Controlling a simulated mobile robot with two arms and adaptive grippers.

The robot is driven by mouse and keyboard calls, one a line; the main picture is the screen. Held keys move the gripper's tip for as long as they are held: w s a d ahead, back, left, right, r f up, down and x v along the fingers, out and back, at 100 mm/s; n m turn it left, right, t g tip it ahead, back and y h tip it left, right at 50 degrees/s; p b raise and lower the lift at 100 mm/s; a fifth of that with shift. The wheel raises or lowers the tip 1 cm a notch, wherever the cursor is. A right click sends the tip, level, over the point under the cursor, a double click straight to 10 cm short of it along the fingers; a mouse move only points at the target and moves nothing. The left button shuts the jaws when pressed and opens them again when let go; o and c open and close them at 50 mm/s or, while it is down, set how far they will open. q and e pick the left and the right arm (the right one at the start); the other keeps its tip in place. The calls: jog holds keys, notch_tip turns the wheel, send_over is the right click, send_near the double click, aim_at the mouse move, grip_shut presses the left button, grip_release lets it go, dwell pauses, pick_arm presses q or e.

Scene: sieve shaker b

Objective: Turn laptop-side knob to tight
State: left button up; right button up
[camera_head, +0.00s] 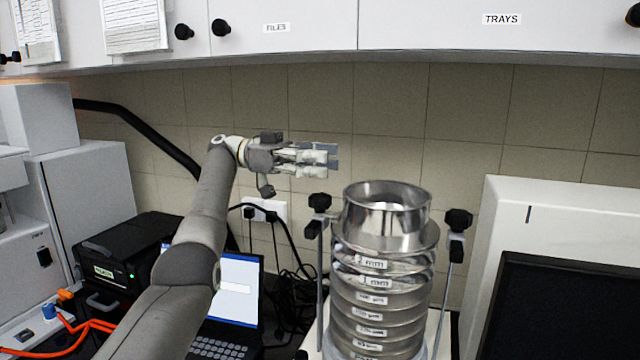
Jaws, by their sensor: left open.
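The sieve stack (381,290) stands upright at centre right, made of several labelled metal rings with an open top pan (386,215). The laptop-side knob (319,203) is black and tops the rod left of the stack. A second black knob (458,221) tops the rod on the right. My left gripper (331,160) is open and empty, fingers pointing right, and shows above the laptop-side knob, apart from it. I cannot tell from the picture whether either knob is tight. My right gripper is not in view.
The laptop (236,290) is open on the bench, partly hidden by my left arm. Cables (290,290) lie between it and the shaker. A black monitor (560,310) stands at right. Wall cabinets (420,25) hang overhead.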

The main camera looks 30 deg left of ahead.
pick_arm(q)
jog(key=shift+r, duration=1.4)
